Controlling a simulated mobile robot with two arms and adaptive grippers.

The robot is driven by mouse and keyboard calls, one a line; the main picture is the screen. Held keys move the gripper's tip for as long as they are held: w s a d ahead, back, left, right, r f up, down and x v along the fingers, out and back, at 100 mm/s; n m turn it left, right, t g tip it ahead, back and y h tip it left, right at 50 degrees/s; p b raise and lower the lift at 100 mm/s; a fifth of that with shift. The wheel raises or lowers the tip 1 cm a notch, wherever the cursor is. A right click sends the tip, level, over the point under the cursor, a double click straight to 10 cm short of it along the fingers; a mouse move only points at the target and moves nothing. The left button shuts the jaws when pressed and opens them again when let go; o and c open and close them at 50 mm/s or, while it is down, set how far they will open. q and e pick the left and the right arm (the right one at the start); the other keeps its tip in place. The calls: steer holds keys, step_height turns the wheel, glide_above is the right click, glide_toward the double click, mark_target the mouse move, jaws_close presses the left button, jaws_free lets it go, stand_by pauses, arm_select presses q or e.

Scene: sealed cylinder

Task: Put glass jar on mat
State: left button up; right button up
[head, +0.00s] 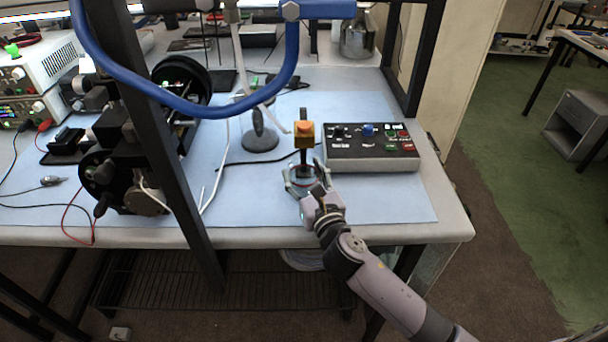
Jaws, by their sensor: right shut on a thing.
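My right gripper (303,178) reaches in from the lower right over the front part of the bench. A light blue mat (385,207) covers much of the bench top and lies under the gripper. My left gripper is not in view.
A yellow-orange block (304,132) on a dark post stands just behind the gripper. A control box (372,147) is close on the right. A dark frame post (160,130) crosses the left side. The mat's front right is clear.

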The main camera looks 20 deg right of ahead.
steer(key=shift+f, duration=0.15)
steer(key=o, duration=1.4)
steer(key=shift+r, duration=0.3)
steer(key=s, duration=0.6)
steer(key=s+b, duration=0.1)
steer(key=s, duration=0.5)
steer(key=shift+s+d+f, duration=0.1)
steer(key=shift+d, duration=0.1)
